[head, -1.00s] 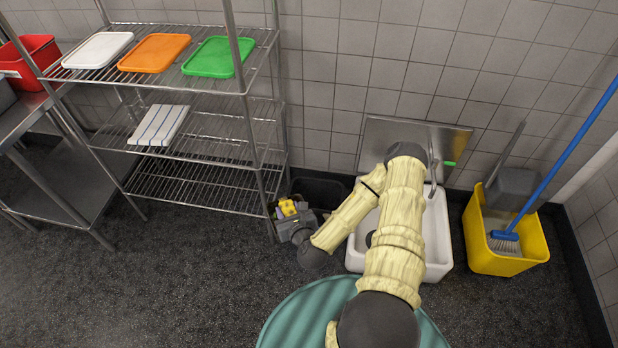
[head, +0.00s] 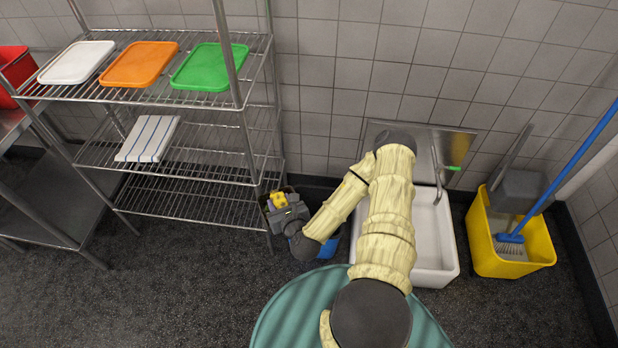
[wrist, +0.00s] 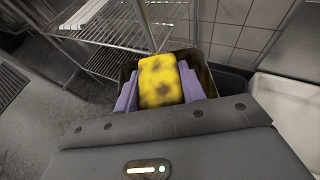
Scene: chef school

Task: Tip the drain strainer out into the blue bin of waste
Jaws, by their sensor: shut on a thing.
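My gripper (head: 279,204) is left of the white sink, beside the wire rack. In the wrist view my gripper (wrist: 158,88) is shut on a yellow, dark-spotted grip block, with a purple-grey finger on each side. A dark, brownish-rimmed square basket around and beyond the block appears to be the drain strainer (wrist: 203,57). Its contents are hidden behind the block and fingers. A blue patch, apparently the blue bin (head: 328,248), shows on the floor beside my arm; most of it is hidden.
A wire rack (head: 185,205) stands close on the left, holding coloured lids and a striped cloth. The white sink (head: 433,240) is right of my arm. A yellow mop bucket (head: 520,262) stands further right. A dark tub (wrist: 228,80) is by the wall. Floor at front left is clear.

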